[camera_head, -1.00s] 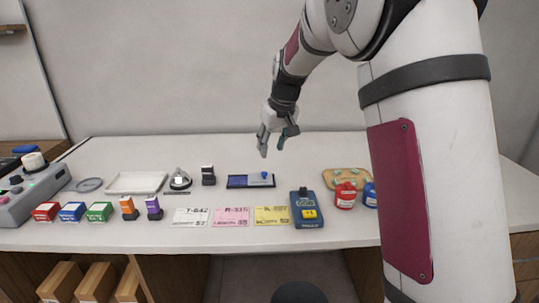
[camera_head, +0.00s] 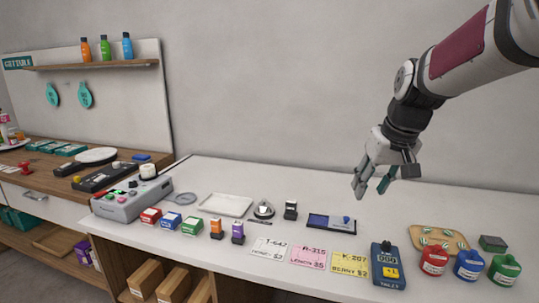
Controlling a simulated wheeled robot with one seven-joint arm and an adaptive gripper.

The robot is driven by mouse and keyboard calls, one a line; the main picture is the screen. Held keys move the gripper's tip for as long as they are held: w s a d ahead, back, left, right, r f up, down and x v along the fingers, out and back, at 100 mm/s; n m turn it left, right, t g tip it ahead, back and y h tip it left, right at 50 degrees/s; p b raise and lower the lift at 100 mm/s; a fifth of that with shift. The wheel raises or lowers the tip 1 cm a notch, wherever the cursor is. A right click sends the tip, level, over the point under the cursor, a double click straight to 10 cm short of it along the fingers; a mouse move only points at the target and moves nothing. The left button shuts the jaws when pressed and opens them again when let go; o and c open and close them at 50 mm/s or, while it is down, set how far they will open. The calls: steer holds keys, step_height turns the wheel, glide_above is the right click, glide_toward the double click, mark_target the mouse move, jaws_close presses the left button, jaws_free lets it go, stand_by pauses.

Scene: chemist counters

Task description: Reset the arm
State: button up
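My gripper (camera_head: 371,187) hangs above the back right of the white counter (camera_head: 370,190), fingers pointing down. Its fingers are apart with nothing between them, and it touches nothing. My arm comes in from the upper right.
Labelled cards in white, pink and yellow (camera_head: 349,264) lie along the front edge beside a blue device (camera_head: 388,267). Red, blue and green jars (camera_head: 503,269) stand at the right. A white tray (camera_head: 226,204), small boxes and a grey console (camera_head: 132,200) are at the left. A shelf (camera_head: 95,65) holds bottles.

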steer(key=s+a+r+p, duration=0.2)
steer(key=s+p, duration=0.1)
steer(key=s, duration=1.3)
steer(key=s+a+r+p, duration=0.1)
steer(key=s+r+p, duration=0.1)
steer(key=s, duration=1.5)
steer(key=shift+a+m+h+p, duration=0.3)
steer(key=shift+a+p, duration=0.1)
steer(key=shift+p, duration=0.35)
steer(key=shift+w, duration=0.1)
